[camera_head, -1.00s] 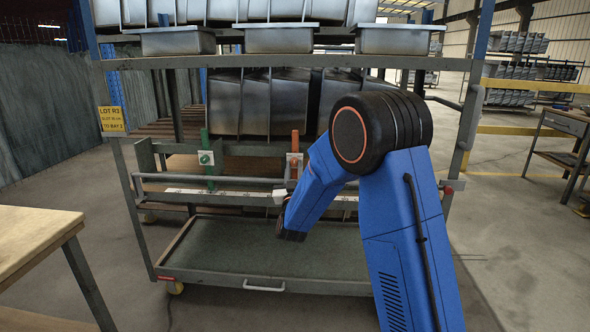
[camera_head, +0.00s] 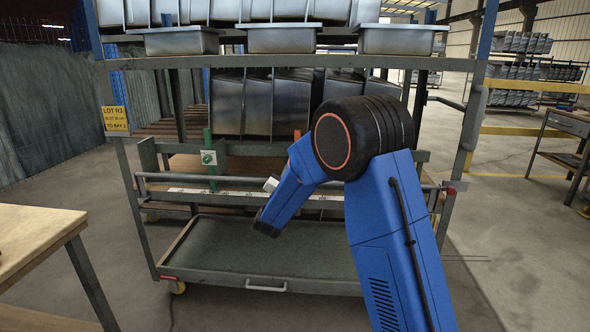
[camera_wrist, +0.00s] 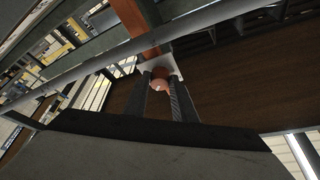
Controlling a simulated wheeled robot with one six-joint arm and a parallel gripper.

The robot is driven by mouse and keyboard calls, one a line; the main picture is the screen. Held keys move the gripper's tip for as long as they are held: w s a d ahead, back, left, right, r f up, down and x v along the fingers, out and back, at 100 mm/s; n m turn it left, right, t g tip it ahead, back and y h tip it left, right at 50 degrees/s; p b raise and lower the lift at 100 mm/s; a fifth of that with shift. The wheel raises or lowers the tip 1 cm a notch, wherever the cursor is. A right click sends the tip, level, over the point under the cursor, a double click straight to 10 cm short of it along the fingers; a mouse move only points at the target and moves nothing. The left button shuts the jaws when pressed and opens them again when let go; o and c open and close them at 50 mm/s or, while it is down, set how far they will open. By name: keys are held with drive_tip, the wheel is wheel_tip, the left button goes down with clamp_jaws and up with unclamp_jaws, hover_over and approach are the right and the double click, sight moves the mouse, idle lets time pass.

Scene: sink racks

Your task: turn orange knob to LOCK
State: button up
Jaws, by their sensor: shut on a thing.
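In the wrist view, the orange knob (camera_wrist: 160,82) sits in front of a white plate (camera_wrist: 174,68) on an orange upright post (camera_wrist: 136,16). The two dark fingers of my gripper (camera_wrist: 160,94) reach up on either side of the knob and are shut on it. The knob's pointer and any LOCK mark cannot be read.
A green post with a green knob (camera_head: 208,158) on a white plate stands left on the rack. A grey rail (camera_head: 170,178) crosses the rack's front above the lower tray (camera_head: 240,250). A wooden table (camera_head: 38,228) stands at left. Metal bins (camera_head: 282,38) line the upper shelf.

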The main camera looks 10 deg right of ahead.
idle(0.3)
drive_tip(key=o, duration=1)
drive_tip(key=shift+o, duration=0.2)
drive_tip(key=v, duration=1.7)
drive_tip(key=shift+s+a, duration=0.15)
